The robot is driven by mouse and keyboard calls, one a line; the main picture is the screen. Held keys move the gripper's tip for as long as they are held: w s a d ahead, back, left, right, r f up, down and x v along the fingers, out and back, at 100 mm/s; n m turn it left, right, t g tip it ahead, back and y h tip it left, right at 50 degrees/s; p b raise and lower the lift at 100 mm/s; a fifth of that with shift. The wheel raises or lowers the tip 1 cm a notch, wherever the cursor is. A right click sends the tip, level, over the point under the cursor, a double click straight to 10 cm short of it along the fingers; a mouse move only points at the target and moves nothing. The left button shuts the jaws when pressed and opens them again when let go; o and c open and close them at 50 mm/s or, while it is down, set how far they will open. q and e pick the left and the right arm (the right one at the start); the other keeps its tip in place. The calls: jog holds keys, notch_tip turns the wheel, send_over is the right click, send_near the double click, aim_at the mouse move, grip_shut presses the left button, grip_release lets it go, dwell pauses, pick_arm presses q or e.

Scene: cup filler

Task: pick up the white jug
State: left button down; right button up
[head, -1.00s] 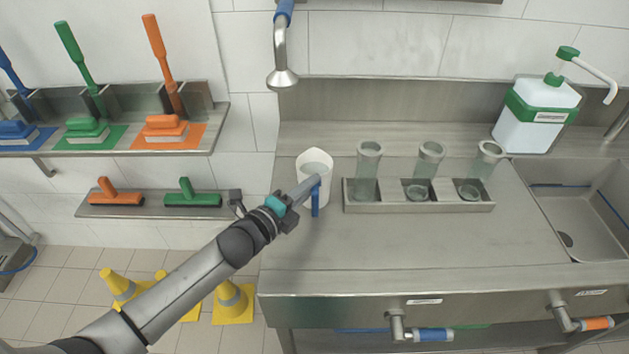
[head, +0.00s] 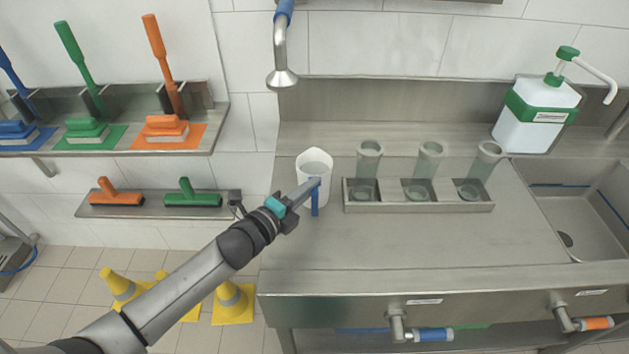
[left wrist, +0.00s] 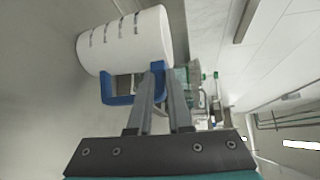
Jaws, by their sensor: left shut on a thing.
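The white jug (head: 313,163) stands upright on the steel counter at its left side, with its blue handle (head: 315,199) facing the front. My left gripper (head: 314,184) reaches it from the lower left and is shut on the blue handle. In the left wrist view, the jug (left wrist: 130,42) lies sideways in the picture, with dark marks on its side. There the fingers of my left gripper (left wrist: 156,75) are at the blue handle (left wrist: 118,99). Whether the jug's base touches the counter is hard to tell. My right gripper is not in view.
A steel rack (head: 418,207) with three clear cups stands right of the jug. A faucet (head: 282,75) hangs behind and above it. A white and green dispenser (head: 537,122) and a sink (head: 585,205) are at the right. The front of the counter (head: 420,245) is clear.

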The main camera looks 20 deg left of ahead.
pick_arm(q)
jog(key=shift+s+f, duration=0.1)
jog(key=shift+f, duration=0.2)
notch_tip(320, 180, up, 11)
jog(key=p, duration=0.2)
jog(key=shift+w+p, duration=0.2)
jog(key=shift+p, duration=0.1)
dwell(0.5)
